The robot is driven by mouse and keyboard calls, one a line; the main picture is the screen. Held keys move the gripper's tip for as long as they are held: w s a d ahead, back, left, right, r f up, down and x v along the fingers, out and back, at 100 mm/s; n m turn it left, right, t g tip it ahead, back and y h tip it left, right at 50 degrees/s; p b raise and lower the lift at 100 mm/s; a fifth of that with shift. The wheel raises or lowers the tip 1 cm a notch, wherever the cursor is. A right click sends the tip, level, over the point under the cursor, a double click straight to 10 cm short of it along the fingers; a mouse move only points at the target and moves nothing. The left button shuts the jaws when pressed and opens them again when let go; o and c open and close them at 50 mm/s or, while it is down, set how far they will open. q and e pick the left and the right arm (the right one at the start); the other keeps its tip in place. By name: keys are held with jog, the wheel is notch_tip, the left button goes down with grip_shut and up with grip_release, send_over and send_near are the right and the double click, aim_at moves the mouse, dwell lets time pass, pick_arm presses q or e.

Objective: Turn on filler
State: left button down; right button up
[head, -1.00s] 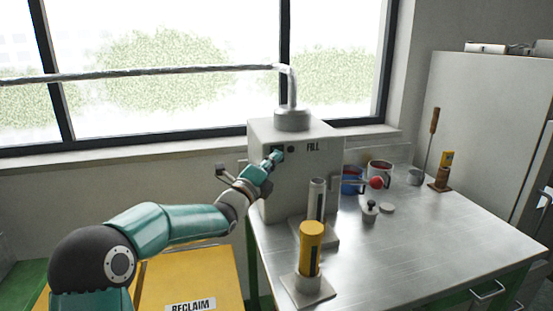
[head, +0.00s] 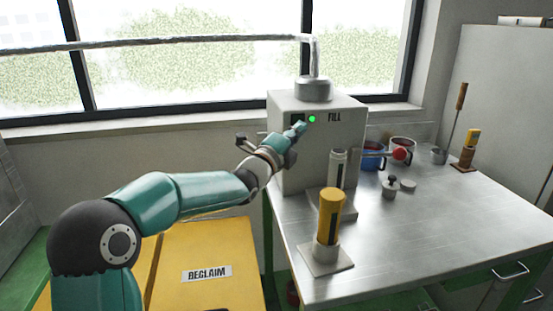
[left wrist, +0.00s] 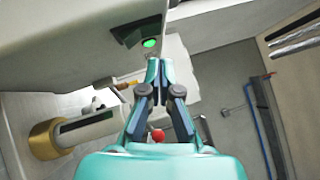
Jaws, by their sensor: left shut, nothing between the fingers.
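The filler (head: 305,155) is a grey box marked FILL on the metal table, with a pipe rising from its top. A small round light (head: 312,119) on its front glows green; it also glows in the left wrist view (left wrist: 149,43). My left gripper (head: 300,127) is shut and empty, its tips close to the filler's front just left of and below the light. In the left wrist view my left gripper (left wrist: 159,65) has its fingertips together, just below the light. I cannot tell whether the tips touch the panel. My right gripper is not in view.
A yellow cylinder (head: 330,213) on a square base and a grey cylinder (head: 338,168) stand before the filler. The table's (head: 430,210) right front is clear. A yellow RECLAIM bin (head: 205,240) is below.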

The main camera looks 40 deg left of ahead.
pick_arm(q)
jog(key=s+d+b, duration=0.1)
jog(key=s+b, duration=0.1)
jog(key=s, duration=0.8)
jog(key=shift+s+d+f, duration=0.2)
jog(key=shift+s+f, duration=0.05)
jog(key=shift+s, duration=0.1)
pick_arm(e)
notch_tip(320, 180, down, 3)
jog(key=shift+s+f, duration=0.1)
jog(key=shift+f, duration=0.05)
